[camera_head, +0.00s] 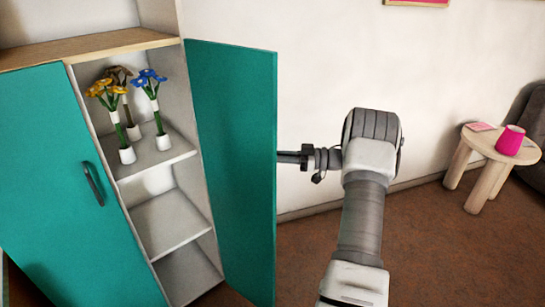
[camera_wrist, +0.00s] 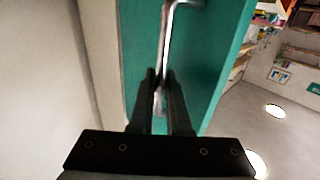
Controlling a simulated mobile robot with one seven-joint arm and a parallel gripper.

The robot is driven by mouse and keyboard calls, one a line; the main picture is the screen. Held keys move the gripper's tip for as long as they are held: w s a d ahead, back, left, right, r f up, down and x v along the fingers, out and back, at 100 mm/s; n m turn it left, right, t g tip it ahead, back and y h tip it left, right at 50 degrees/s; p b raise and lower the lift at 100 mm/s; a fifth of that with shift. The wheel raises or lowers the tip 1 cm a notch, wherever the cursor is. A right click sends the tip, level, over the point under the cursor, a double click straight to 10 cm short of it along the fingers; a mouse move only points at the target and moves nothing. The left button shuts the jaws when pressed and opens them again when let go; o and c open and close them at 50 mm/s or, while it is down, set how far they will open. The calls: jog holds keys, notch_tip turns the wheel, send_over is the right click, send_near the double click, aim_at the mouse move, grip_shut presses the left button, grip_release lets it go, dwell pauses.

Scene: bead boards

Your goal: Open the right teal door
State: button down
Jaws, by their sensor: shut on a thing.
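The right teal door (camera_head: 235,150) stands swung wide open on the right side of the cabinet, and the shelves behind it are exposed. It also shows in the wrist view (camera_wrist: 205,75). Its metal handle (camera_wrist: 168,22) is on the outer face, hidden from the head view. My gripper (camera_head: 286,157) reaches to the door's outer side from the right, its fingertips out of sight behind the door edge. In the wrist view my gripper (camera_wrist: 160,84) has its two dark fingers shut on the handle.
The left teal door (camera_head: 55,190) is closed, with a dark handle (camera_head: 92,183). Flowers in white pots (camera_head: 127,155) stand on an inner shelf. A round wooden side table (camera_head: 487,146) with a pink cup (camera_head: 510,140) stands at the right. The brown floor around my arm is clear.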

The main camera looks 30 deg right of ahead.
dwell(0.3)
jog(key=c, duration=0.9)
grip_release()
jog(key=v, duration=1.7)
jog(key=shift+d, duration=0.15)
jog(key=shift+r, duration=0.1)
